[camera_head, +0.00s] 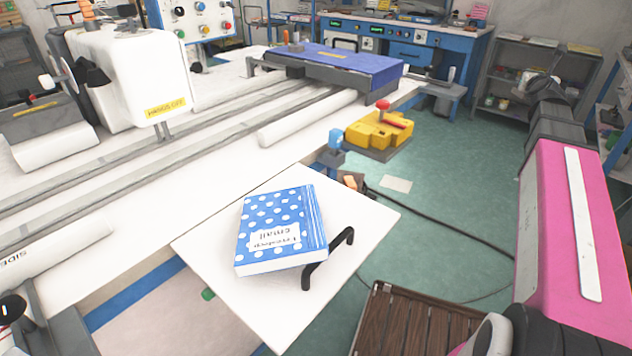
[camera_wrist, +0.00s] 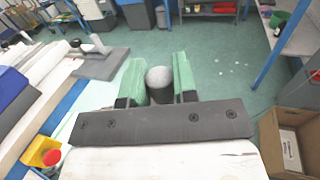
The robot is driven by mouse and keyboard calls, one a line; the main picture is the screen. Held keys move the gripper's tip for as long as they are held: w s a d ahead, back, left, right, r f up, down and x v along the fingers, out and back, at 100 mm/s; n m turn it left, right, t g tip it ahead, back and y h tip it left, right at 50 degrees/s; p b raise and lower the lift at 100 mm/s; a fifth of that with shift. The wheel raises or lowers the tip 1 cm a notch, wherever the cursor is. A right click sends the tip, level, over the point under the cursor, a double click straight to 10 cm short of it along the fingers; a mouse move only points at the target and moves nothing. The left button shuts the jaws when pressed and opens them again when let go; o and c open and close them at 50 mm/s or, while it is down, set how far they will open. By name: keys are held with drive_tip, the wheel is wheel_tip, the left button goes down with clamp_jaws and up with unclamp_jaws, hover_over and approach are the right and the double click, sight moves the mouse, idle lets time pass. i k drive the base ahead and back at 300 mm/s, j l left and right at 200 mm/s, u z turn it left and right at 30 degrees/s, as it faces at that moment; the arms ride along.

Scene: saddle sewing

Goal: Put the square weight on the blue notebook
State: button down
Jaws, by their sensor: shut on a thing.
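The blue notebook (camera_head: 280,216), with white polka dots and a white label, lies flat on a small white table (camera_head: 215,236) in the head view. Its top is bare. My gripper (camera_wrist: 159,78) shows in the wrist view, its two green fingers shut on a grey speckled object (camera_wrist: 159,86). Only the object's rounded end shows between the fingers, so I cannot tell whether it is the square weight. The gripper is outside the head view, and the notebook is outside the wrist view. No other weight can be made out.
A black handle (camera_head: 328,258) stands at the small table's right edge, close to the notebook. A long white machine bench (camera_head: 130,195) adjoins it on the left. A wooden slatted surface (camera_head: 405,325) is at the bottom. A cardboard box (camera_wrist: 290,140) is right in the wrist view.

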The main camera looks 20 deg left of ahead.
sight(278, 219)
drive_tip(key=k+j+z, duration=0.2)
drive_tip(key=z, duration=0.2)
drive_tip(key=k+z, duration=0.35)
drive_tip(key=k+l+z, duration=0.1)
drive_tip(key=k+z, duration=0.2)
drive_tip(key=k, duration=1.2)
drive_tip(key=k+l, duration=0.15)
drive_tip(key=k, duration=0.75)
